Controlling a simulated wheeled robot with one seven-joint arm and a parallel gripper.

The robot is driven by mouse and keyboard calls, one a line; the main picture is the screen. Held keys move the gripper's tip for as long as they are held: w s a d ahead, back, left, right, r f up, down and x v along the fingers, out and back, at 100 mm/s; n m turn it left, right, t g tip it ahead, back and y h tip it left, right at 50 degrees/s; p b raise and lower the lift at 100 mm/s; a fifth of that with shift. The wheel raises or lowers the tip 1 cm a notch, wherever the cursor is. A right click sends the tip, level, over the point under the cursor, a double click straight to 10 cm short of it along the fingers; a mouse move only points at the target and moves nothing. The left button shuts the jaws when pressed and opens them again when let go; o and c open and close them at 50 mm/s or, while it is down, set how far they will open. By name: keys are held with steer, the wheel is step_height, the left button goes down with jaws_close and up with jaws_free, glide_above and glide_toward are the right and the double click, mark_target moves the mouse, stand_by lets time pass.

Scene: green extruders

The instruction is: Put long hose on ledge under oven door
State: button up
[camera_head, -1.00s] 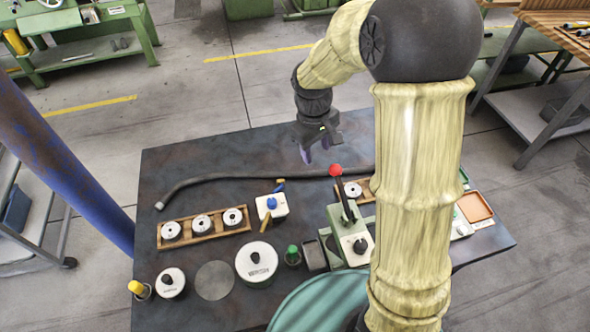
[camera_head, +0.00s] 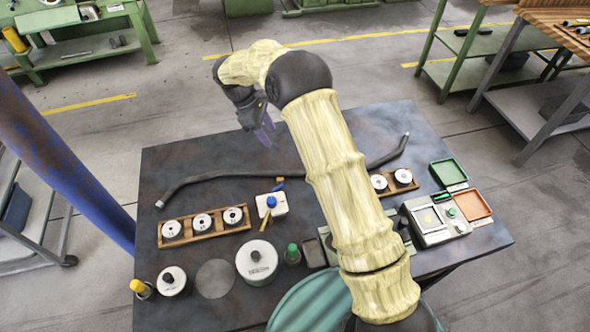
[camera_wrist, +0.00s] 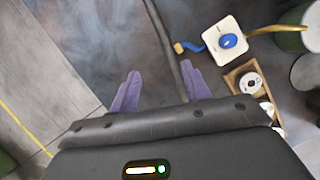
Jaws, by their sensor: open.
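A long dark hose (camera_head: 225,176) lies on the dark table, bending up at its right end, with part of it hidden behind my arm. My gripper (camera_head: 266,134) is open and empty above the far part of the table, apart from the hose in the head view. In the wrist view my gripper (camera_wrist: 158,90) has its two purple fingers spread, and the hose (camera_wrist: 163,40) runs below, close to the right finger. No oven door or ledge can be made out.
On the table (camera_head: 190,155) stand a wooden rack of round weights (camera_head: 203,225), a white block with a blue knob (camera_head: 271,204), a white-topped canister (camera_head: 257,260) and a grey instrument (camera_head: 432,222). A blue post (camera_head: 70,170) rises at left. The table's far strip is clear.

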steer(key=p, duration=0.2)
glide_above(293, 171)
steer(key=w+a, duration=0.1)
steer(key=a, duration=0.2)
steer(key=f, duration=1.1)
steer(key=shift+d+f, duration=0.15)
steer(key=shift+d, duration=0.05)
steer(key=shift+b, duration=0.3)
steer(key=shift+s+p+x, duration=0.15)
steer(key=shift+p+x, duration=0.25)
steer(key=shift+x, duration=0.9)
steer(key=shift+s+p+x, duration=0.15)
steer(key=shift+p+x, duration=0.2)
steer(key=shift+x, duration=0.95)
jaws_close()
